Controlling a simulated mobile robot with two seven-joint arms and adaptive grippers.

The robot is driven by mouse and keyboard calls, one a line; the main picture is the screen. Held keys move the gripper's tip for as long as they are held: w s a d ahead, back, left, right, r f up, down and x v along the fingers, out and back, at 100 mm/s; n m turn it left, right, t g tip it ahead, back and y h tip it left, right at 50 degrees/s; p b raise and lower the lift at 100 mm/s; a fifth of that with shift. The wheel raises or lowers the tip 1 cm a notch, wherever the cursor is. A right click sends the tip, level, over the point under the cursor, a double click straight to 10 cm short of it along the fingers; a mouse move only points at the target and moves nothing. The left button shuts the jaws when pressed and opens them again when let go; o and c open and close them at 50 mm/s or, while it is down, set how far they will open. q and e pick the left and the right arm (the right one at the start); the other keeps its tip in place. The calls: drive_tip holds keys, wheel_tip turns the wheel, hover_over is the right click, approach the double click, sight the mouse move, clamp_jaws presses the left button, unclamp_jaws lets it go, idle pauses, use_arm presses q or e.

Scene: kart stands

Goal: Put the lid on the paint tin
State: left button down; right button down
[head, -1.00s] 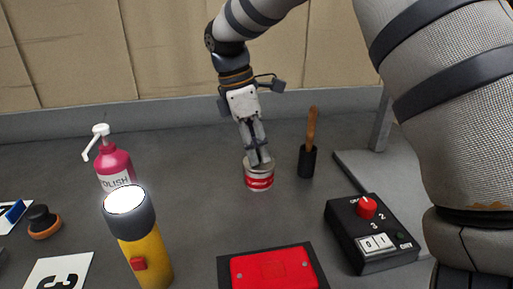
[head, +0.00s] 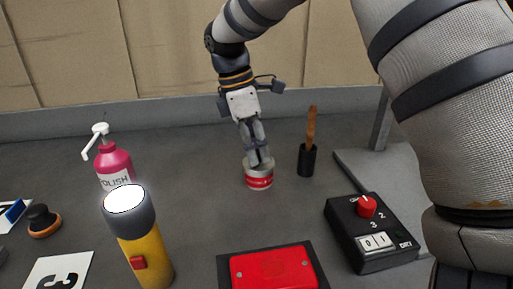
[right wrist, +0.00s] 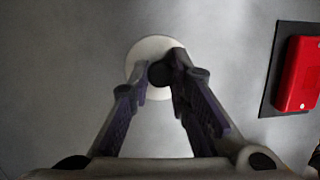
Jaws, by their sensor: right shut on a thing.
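The paint tin (head: 259,183), red with a white band, stands upright on the grey bench top in the head view. A pale round lid (head: 250,170) is over its top, level as far as I can tell. My right gripper (head: 258,161) points down from above and is shut on the lid's dark knob. In the right wrist view the lid (right wrist: 141,52) is a pale disc with the knob (right wrist: 159,74) between the fingertips, and it hides the tin below. I cannot tell whether the lid is fully seated. My left gripper is not in view.
A brush in a dark holder (head: 307,160) stands close right of the tin. A black switch box (head: 372,235), a red plate (head: 275,271), a yellow torch (head: 144,258) and a pink polish bottle (head: 115,166) stand around. The bench between bottle and tin is clear.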

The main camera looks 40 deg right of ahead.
idle(0.4)
drive_tip(key=c, duration=1.4)
unclamp_jaws()
drive_tip(key=shift+o, duration=0.2)
drive_tip(key=o, duration=0.4)
drive_tip(key=shift+r, duration=3.5)
